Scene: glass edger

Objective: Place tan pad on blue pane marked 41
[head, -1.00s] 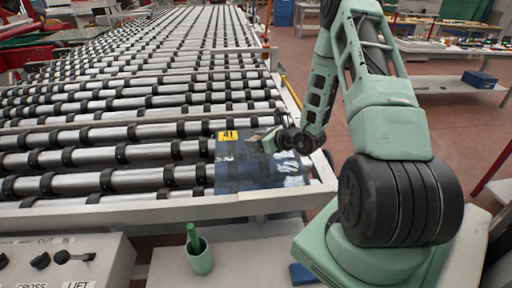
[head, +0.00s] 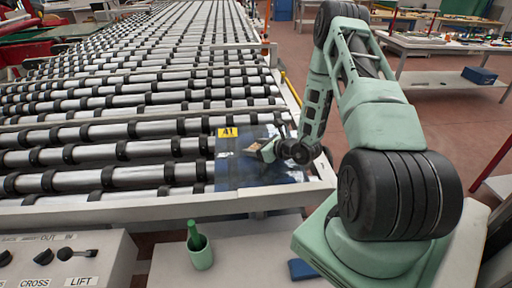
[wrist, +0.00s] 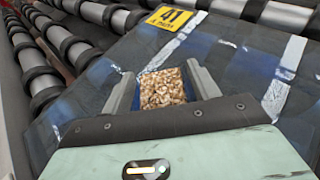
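The blue pane (head: 232,172) lies on the near right end of the roller bed, with a yellow label reading 41 (head: 228,132) at its far left corner. In the wrist view the pane (wrist: 95,90) spreads under my gripper (wrist: 163,86) and its label (wrist: 170,18) is at the top. My gripper is shut on the tan pad (wrist: 162,89), whose speckled face shows between the two fingers. In the head view my gripper (head: 258,150) is over the middle of the pane, and the pad (head: 252,149) is small at its tip. I cannot tell whether the pad touches the pane.
Black-ringed rollers (head: 120,150) fill the left, with a pale frame rail (head: 130,207) in front. A green cup (head: 201,256) and a small blue block (head: 302,270) are on the near surface. A control panel (head: 60,262) with knobs is at the lower left.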

